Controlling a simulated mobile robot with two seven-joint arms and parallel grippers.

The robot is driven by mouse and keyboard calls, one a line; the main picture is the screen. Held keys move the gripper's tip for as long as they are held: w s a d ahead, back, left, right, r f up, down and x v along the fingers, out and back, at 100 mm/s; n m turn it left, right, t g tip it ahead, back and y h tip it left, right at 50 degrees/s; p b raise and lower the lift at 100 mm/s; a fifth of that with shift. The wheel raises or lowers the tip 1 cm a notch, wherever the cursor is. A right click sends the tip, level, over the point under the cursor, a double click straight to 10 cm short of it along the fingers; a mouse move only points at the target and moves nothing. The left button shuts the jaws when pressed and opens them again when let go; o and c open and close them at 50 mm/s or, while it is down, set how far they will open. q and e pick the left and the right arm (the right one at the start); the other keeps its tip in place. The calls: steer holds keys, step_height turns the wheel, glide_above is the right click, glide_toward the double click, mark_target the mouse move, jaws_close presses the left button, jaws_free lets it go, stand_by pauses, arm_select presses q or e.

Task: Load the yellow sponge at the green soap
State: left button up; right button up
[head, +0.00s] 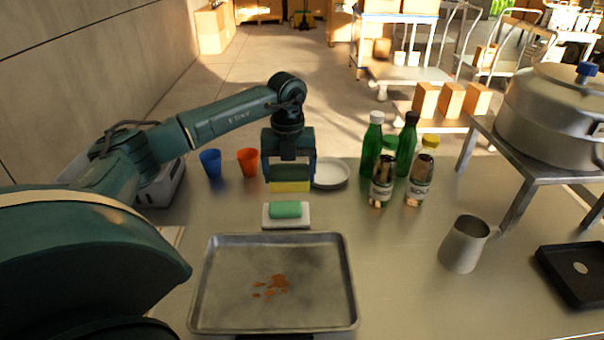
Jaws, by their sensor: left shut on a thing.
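My left gripper (290,172) points down and is shut on the yellow sponge (290,186), which has a dark green upper layer. It holds the sponge behind the green soap (286,209), apart from it in the picture. The green soap lies on a white dish (271,222) on the metal counter. The sponge's exact height above the counter is hard to tell. My right gripper is not in view.
A metal tray (215,286) with brown stains (280,281) lies in front of the soap. Blue (210,163) and orange (248,162) cups stand left of the gripper, a white plate (331,174) right. Green bottles (372,145) and shakers (382,182) stand further right, with a metal cup (464,245).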

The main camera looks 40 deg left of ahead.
mark_target(285, 206)
arm_select(q)
steer(key=shift+s+a, duration=0.15)
steer(key=shift+a, duration=0.35)
steer(key=shift+s+a+f, duration=0.1)
steer(key=shift+a+f, duration=0.05)
steer(key=shift+a, duration=0.05)
steer(key=shift+f+b, duration=0.45)
steer(key=shift+b, duration=0.05)
steer(key=shift+f+b, duration=0.3)
steer(key=shift+f, duration=0.1)
step_height(285, 206, down, 4)
steer(key=b, duration=0.3)
steer(key=shift+r, duration=0.25)
steer(key=shift+f+b, duration=0.3)
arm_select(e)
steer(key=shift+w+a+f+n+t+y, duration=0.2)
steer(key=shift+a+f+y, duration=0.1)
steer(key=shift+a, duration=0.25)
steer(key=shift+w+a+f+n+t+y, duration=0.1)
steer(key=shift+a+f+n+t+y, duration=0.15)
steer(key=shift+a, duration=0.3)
arm_select(q)
steer(key=shift+f, duration=0.5)
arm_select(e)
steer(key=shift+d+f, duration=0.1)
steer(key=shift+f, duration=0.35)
